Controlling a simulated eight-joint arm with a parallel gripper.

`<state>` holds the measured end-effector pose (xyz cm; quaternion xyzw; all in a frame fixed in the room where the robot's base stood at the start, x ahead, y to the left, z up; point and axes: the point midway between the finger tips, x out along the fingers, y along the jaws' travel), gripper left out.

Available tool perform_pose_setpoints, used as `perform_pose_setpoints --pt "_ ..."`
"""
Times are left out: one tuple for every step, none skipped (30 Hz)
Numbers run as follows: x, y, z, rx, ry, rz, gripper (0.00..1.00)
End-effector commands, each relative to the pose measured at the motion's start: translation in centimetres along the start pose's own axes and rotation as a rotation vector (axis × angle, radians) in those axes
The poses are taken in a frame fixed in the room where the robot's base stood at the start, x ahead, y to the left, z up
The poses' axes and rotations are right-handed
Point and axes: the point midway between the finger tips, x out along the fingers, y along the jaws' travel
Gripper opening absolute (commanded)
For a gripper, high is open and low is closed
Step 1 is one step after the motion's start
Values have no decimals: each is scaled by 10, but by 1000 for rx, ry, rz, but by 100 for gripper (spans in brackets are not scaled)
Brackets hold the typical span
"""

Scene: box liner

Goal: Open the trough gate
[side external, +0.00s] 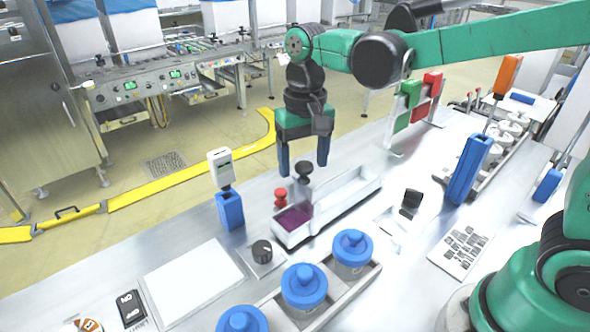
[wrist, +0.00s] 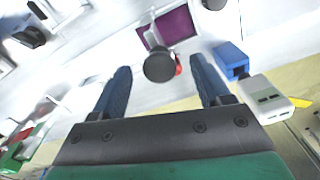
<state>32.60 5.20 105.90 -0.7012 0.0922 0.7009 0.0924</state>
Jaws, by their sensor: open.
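The trough (side external: 345,198) is a long, narrow white tray in the middle of the bench. Purple material (side external: 291,220) fills its near-left end; the rest looks empty. The gate (side external: 303,197) is a thin grey see-through plate standing across the trough beside the purple part, with a round black knob (side external: 303,169) on top. The knob (wrist: 160,66) and purple material (wrist: 172,27) also show in the wrist view. My gripper (side external: 303,169) points down, open and empty, its blue fingers (wrist: 158,63) on either side of the knob in both views. I cannot tell the exact height gap.
A small red knob (side external: 280,196) stands close to the trough's left end. A blue holder with a white device (side external: 220,168) is to the left. A black dial (side external: 262,252) and blue-lidded jars (side external: 304,286) stand in front. Red and green panels (side external: 410,105) stand behind right.

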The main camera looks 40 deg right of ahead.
Motion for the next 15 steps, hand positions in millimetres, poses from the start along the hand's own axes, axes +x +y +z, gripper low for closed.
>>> perform_pose_setpoints --pt "-7 0 0 0 0 0 70" --pt "-12 0 1 0 0 0 70" --pt "-17 0 0 0 0 0 70" --pt "-21 0 0 0 0 0 70" --pt "-25 0 0 0 0 0 70" --pt "-29 0 0 0 0 0 70" --pt "-32 0 0 0 0 0 70" --pt "-35 0 0 0 0 0 70" --pt "-37 0 0 0 0 0 70" --pt "-39 0 0 0 0 0 70" --pt "-40 0 0 0 0 0 70" --pt "-41 0 0 0 0 0 70" --pt "-41 0 0 0 0 0 70" --pt "-41 0 0 0 0 0 70" --pt "-41 0 0 0 0 0 70"
